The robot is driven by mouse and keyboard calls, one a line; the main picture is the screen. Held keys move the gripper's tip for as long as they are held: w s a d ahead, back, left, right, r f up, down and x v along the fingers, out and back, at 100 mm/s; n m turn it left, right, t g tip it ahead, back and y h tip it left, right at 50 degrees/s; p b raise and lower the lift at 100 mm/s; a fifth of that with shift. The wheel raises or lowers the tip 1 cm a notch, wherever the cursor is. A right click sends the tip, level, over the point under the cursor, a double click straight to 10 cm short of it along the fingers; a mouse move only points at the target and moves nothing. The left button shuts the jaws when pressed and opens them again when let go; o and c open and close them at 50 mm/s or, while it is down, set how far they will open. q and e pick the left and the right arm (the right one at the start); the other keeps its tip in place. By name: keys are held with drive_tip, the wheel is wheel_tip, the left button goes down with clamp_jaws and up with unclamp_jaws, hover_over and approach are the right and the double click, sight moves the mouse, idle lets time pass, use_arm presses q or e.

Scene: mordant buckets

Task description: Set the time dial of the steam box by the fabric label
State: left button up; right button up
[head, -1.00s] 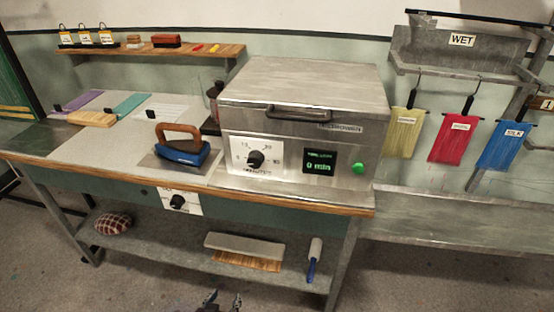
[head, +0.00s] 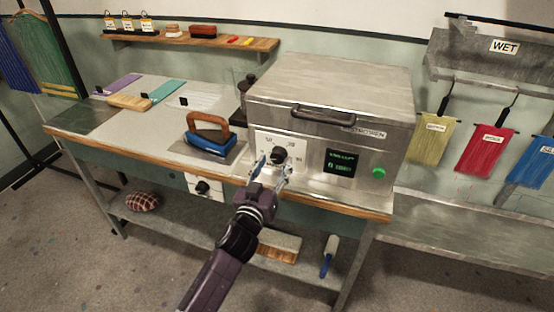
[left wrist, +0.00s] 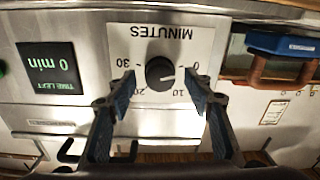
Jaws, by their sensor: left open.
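The steam box (head: 330,85) is a grey metal box on the bench, with its lid down. Its black time dial (head: 279,155) sits on a white MINUTES plate and shows upside down in the left wrist view (left wrist: 160,72). The knob's pointer seems to be on the 0 side. The display (left wrist: 48,68) reads "TIME LEFT 0 min". My left gripper (head: 272,168) is open in front of the panel. In the wrist view its fingertips (left wrist: 160,84) straddle the dial with gaps. Labelled yellow (head: 432,138), red (head: 486,152) and blue (head: 530,161) fabrics hang at right.
A green button (head: 378,171) is right of the display. A blue iron (head: 209,143) with a wooden handle stands left of the box. A second knob (head: 203,187) is on the bench front. A brush (head: 280,245) lies on the lower shelf.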

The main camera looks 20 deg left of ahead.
use_arm(q)
drive_tip(key=shift+w, duration=0.95)
use_arm(e)
drive_tip(key=shift+d+r, duration=0.1)
drive_tip(key=shift+d, duration=0.2)
use_arm(q)
drive_tip(key=c, duration=1.2)
drive_tip(key=shift+o, duration=0.2)
use_arm(e)
drive_tip(key=shift+d, duration=0.1)
